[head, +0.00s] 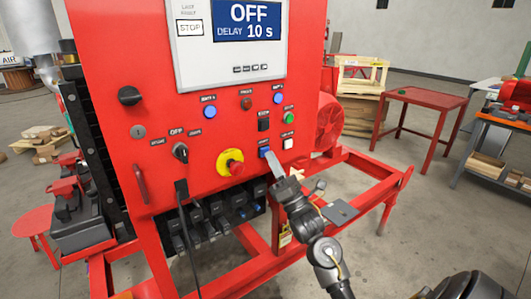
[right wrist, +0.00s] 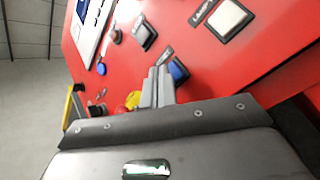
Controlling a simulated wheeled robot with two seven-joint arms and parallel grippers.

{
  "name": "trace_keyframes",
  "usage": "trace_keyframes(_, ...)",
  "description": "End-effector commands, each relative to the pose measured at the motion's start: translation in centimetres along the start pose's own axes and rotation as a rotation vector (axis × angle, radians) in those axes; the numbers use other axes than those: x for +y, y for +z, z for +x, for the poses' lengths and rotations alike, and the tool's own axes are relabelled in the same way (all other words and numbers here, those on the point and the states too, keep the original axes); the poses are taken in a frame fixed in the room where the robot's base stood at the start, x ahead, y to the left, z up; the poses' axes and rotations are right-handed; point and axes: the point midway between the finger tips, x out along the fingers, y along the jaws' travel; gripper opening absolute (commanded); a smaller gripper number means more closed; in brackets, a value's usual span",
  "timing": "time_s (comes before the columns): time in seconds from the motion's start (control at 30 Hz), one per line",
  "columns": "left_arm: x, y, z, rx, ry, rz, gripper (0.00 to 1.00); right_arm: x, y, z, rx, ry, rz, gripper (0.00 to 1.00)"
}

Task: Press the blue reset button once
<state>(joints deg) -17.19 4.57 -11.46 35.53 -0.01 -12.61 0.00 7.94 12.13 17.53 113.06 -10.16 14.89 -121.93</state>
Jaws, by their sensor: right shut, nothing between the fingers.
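The blue reset button (head: 264,150) is a small square button low on the red panel, right of the yellow-and-red emergency stop. My right gripper (head: 269,155) is shut and empty, its fingertips just below and beside the button in the head view. In the right wrist view the shut fingertips (right wrist: 159,70) are close to the blue button (right wrist: 178,70), which shows just to their right. I cannot tell whether they touch it. My left gripper is not in view.
A white square button (head: 288,143) sits right of the blue one, and a black switch (head: 263,122) above it. The emergency stop (head: 231,163) is to the left. The display (head: 249,22) reads OFF, DELAY 10 s. A red frame rail (head: 365,165) extends right.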

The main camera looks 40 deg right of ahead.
Motion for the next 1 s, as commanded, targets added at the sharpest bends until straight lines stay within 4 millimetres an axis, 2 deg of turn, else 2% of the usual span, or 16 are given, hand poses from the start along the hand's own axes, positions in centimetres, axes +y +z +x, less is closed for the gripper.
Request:
trace_keyframes(0.53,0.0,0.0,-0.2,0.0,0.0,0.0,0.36,0.6,0.6,-0.8,0.0,0.0,-0.001,0.0)
trace_keyframes(1.0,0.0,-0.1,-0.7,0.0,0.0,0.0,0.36,2.7,2.7,-3.7,0.001,0.0,-0.001,0.0)
